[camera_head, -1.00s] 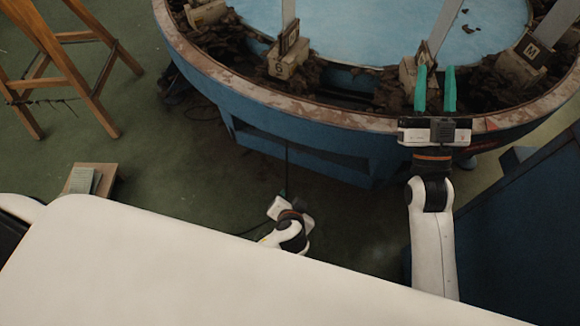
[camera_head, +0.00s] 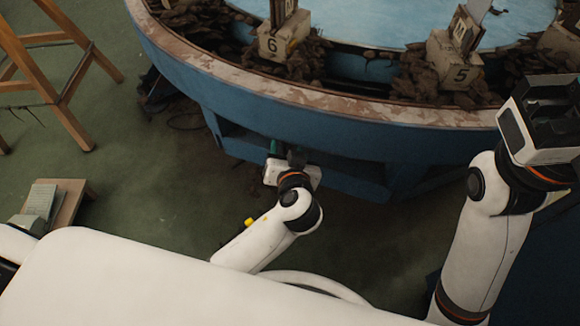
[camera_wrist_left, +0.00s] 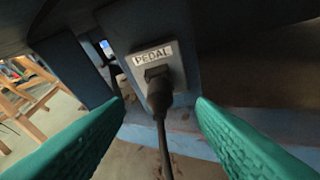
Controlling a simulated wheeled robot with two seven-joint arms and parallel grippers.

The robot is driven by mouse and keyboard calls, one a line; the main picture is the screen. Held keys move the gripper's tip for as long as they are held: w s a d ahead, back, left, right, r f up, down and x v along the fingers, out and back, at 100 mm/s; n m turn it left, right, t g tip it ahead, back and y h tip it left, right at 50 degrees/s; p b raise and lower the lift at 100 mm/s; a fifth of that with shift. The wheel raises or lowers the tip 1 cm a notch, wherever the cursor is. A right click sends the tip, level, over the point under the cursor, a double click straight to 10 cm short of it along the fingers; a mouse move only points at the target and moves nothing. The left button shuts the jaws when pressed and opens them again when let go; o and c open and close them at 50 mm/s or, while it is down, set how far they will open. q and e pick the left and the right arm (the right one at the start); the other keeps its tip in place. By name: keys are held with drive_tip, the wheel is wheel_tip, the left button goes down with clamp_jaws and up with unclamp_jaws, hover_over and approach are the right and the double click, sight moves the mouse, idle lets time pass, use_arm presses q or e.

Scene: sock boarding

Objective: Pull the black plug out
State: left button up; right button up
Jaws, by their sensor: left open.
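In the left wrist view the black plug (camera_wrist_left: 158,88) sits in a grey socket plate (camera_wrist_left: 170,62) under a white PEDAL label (camera_wrist_left: 152,55). Its black cable (camera_wrist_left: 163,140) hangs down toward the bottom edge. My left gripper (camera_wrist_left: 160,104) is open, with a green finger on each side of the plug and clear space between. In the head view my left gripper (camera_head: 274,148) reaches to the table's blue base, with the plug hidden there. My right gripper (camera_head: 545,115) is at the upper right, with its fingers not visible.
A wooden stool (camera_head: 65,85) stands at the left. Cables lie beneath the table.

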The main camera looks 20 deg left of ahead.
use_arm(q)
drive_tip(key=shift+b+x, duration=0.7)
drive_tip(key=shift+x, duration=1.55)
drive_tip(key=c, duration=1.1)
drive_tip(key=shift+s+d+p, duration=0.3)
drive_tip(key=shift+s, duration=0.75)
drive_tip(key=shift+s+d+p, duration=0.25)
drive_tip(key=shift+s+p, duration=0.05)
drive_tip(key=shift+s, duration=0.75)
drive_tip(key=shift+s, duration=0.2)
drive_tip(key=shift+s+d+p, duration=0.1)
drive_tip(key=shift+s+d, duration=0.85)
drive_tip(key=shift+s, duration=2.25)
drive_tip(key=shift+s+d+p, duration=0.1)
drive_tip(key=shift+s+d, duration=0.85)
drive_tip(key=shift+s, duration=2.2)
drive_tip(key=shift+s+d+p, duration=0.1)
drive_tip(key=shift+s+d, duration=0.8)
drive_tip(key=shift+s, duration=2.3)
